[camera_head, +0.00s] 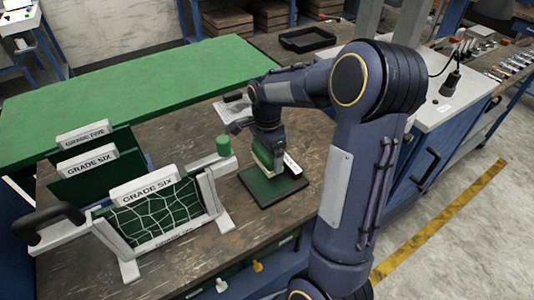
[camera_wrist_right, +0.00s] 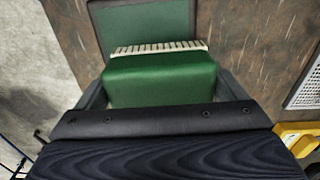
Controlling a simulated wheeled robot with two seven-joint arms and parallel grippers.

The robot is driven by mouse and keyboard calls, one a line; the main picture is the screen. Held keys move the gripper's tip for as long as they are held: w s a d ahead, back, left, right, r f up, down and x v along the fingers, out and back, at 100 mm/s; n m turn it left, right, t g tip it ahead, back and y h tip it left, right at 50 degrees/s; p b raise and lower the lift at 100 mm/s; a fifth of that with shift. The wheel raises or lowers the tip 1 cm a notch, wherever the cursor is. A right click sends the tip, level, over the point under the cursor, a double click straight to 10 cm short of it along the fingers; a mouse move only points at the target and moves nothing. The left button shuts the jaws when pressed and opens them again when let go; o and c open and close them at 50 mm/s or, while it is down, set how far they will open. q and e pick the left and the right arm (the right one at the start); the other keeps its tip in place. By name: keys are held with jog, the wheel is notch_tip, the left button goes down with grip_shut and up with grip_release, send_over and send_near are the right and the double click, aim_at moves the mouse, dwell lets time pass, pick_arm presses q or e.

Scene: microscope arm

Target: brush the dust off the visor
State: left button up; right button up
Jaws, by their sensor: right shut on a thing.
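My right gripper (camera_head: 266,148) reaches down over the table and is shut on a green block with a pale ribbed edge, which looks like a brush (camera_wrist_right: 160,78). In the right wrist view the fingers stand on either side of it. A flat green panel with a dark rim (camera_head: 284,190) lies on the table beneath it; it also shows in the right wrist view (camera_wrist_right: 140,22). I cannot tell whether the brush touches the panel. Nothing is clearly recognisable as a visor, and no dust can be made out. My left gripper is not in view.
A white netted frame (camera_head: 165,215) and cards marked GRADE SIX (camera_head: 144,189) and GRADE FIVE (camera_head: 84,134) stand to the left. A green cylinder (camera_head: 223,146) is near the panel. A green-topped bench (camera_head: 120,95) lies behind. A black tray (camera_head: 307,40) is at the back.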

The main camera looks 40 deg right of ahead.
aim_at(260, 166)
jog(key=shift+a+f, duration=0.1)
dwell(0.3)
jog(key=shift+a+f+b, duration=0.35)
jog(key=shift+f+b, duration=0.5)
jog(key=shift+w+a+f+b, duration=0.1)
jog(key=shift+a+f+b, duration=0.3)
jog(key=shift+f, duration=0.15)
jog(key=shift+w+a+f+b, duration=0.1)
jog(key=shift+a+f+b, duration=0.2)
jog(key=shift+f, duration=0.25)
jog(key=shift+f+b, duration=0.35)
jog(key=shift+f, duration=0.1)
jog(key=shift+s, duration=0.1)
jog(key=shift+s+a+r, duration=0.1)
jog(key=shift+s, duration=0.95)
